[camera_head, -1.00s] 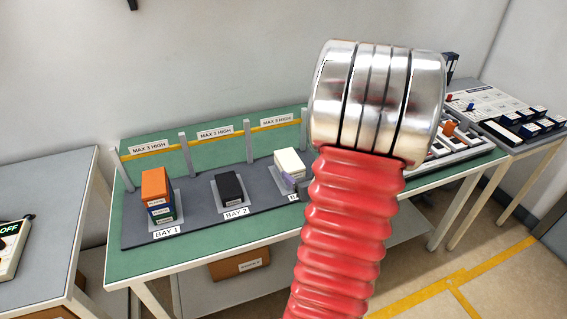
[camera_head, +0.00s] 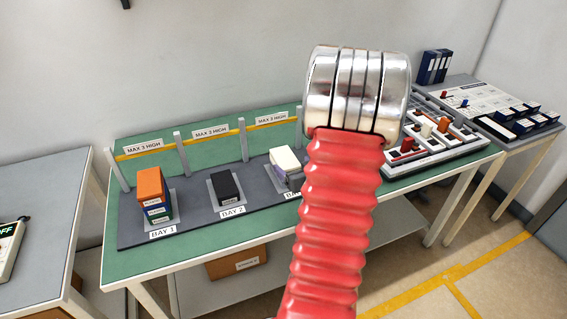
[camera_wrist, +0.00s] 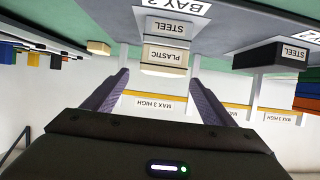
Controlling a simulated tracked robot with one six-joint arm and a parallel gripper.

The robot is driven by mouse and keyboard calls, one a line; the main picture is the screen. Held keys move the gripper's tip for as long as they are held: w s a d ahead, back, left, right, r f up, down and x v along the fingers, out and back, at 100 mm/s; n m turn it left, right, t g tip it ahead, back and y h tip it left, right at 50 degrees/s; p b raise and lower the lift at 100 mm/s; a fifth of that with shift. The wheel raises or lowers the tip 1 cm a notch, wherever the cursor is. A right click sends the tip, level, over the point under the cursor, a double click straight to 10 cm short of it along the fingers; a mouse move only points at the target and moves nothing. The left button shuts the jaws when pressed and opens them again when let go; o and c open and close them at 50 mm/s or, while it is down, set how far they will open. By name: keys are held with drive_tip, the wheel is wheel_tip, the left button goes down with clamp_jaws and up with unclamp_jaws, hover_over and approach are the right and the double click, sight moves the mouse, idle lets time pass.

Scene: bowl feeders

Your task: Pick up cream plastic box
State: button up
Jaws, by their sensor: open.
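The cream plastic box (camera_head: 285,157) sits in the third bay of the grey mat, partly hidden by my red arm. In the wrist view, which is upside down, the box (camera_wrist: 163,56) carries a PLASTIC label and rests on a grey box labelled STEEL (camera_wrist: 168,28). My gripper (camera_wrist: 160,72) is open, with one grey-purple finger to each side of the cream box in the picture. I cannot tell how far the fingers reach along it. In the head view a finger (camera_head: 294,180) shows beside the box; the rest is hidden.
An orange box (camera_head: 150,181) tops a stack in Bay 1. A black box (camera_head: 227,188) labelled STEEL is in Bay 2. Posts with a yellow MAX 3 HIGH rail (camera_head: 210,142) stand behind. A parts tray (camera_head: 432,140) lies right on the green table (camera_head: 190,268).

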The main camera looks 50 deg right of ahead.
sight(287, 160)
drive_tip(key=shift+x, duration=1.5)
drive_tip(key=shift+w, duration=0.1)
drive_tip(key=shift+x, duration=2.5)
drive_tip(key=shift+w+a, duration=0.1)
drive_tip(key=shift+c, duration=0.3)
drive_tip(key=c, duration=1.2)
drive_tip(key=shift+r, duration=0.1)
drive_tip(key=shift+c, duration=0.2)
drive_tip(key=shift+r, duration=4.9)
